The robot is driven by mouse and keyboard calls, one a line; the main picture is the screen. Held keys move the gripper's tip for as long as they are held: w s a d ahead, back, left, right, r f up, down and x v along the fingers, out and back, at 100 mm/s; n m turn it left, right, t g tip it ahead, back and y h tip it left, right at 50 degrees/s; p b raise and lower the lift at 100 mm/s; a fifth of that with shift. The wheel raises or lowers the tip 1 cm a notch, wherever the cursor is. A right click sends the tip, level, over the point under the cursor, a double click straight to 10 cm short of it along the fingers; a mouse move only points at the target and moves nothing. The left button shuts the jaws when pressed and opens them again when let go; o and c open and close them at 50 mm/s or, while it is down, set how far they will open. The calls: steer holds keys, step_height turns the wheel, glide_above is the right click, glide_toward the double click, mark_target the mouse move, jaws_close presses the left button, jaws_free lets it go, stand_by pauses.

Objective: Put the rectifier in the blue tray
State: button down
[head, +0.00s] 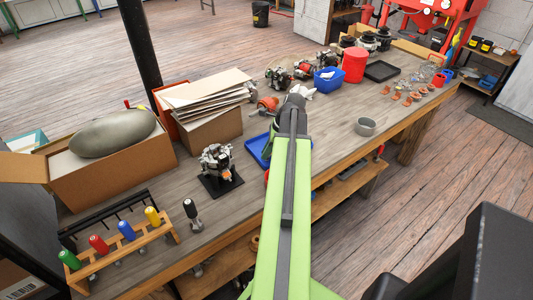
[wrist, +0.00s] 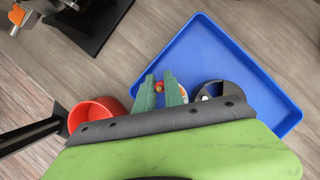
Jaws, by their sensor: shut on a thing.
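The blue tray (wrist: 262,72) fills the right of the wrist view; its left part shows beside my arm in the head view (head: 257,150). My gripper (wrist: 160,78) has green fingers, shut on a small part with red, yellow and pale bits, which I take to be the rectifier (wrist: 160,88). The fingertips show over the tray's left part; their height above it is unclear. A dark round piece with a pale inside (wrist: 214,88) shows just right of the fingers; whether it belongs to the held part is unclear. In the head view my arm hides the held part.
A red round container (wrist: 92,112) stands left of the tray. A partly dismantled alternator (head: 217,160) sits on a black plate to the left. Cardboard boxes (head: 110,165) and a screwdriver rack (head: 120,245) stand farther left.

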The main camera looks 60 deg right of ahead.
steer(key=c, duration=1.7)
jaws_free()
steer(key=shift+f, duration=0.1)
steer(key=shift+r+p, duration=0.3)
steer(key=p+v, duration=1)
steer(key=v, duration=0.1)
steer(key=shift+s+d+r+p, duration=0.1)
steer(key=shift+r+p, duration=0.25)
steer(key=shift+p, duration=0.05)
